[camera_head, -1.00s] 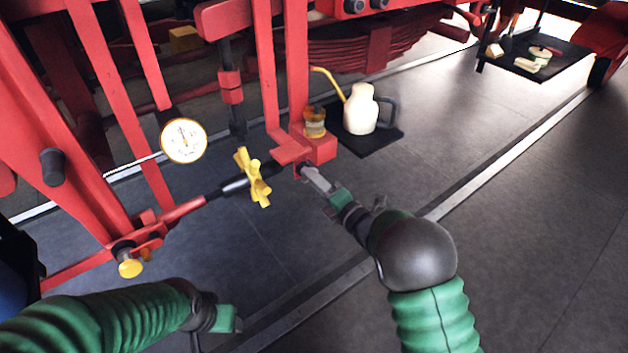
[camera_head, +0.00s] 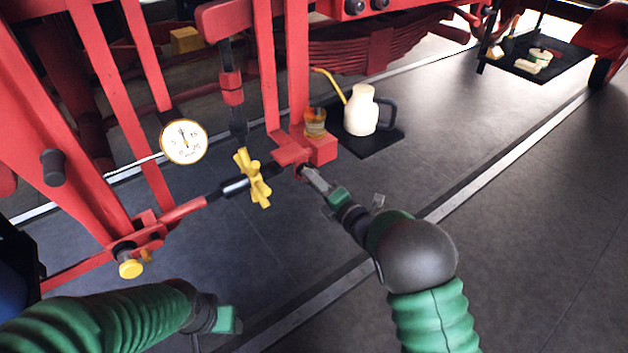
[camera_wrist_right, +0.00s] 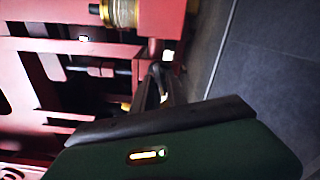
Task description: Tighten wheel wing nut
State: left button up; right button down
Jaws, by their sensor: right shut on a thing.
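My right gripper (camera_head: 308,175) reaches in from the lower right. Its fingers are shut on a small part at the front of the red bracket (camera_head: 291,150), at the right end of the rod; the fingers mostly hide this part, which I take for the wing nut. In the right wrist view, the narrow fingers (camera_wrist_right: 158,82) point at a pale spot beside the red frame. A yellow star-shaped handwheel (camera_head: 252,178) sits on the rod, left of and apart from this gripper. My left gripper (camera_head: 228,320) is low at the left, away from the rod; its fingers are not clear.
A white dial gauge (camera_head: 184,141) stands left of the handwheel. A cream oil can (camera_head: 360,110) stands on a black mat (camera_head: 368,143) behind my right gripper. A small amber-and-clear cup (camera_head: 315,122) sits on the red frame.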

jog(key=shift+d+f, duration=0.1)
jog(key=shift+s+f+m+p, duration=0.15)
jog(key=shift+m+p, duration=0.65)
jog(key=shift+m, duration=4.65)
jog(key=shift+f+m+p, duration=0.1)
jog(key=shift+m+p, duration=0.65)
jog(key=shift+m, duration=4.7)
jog(key=c, duration=1.6)
grip_release()
jog(key=shift+o, duration=0.2)
jog(key=shift+r, duration=0.1)
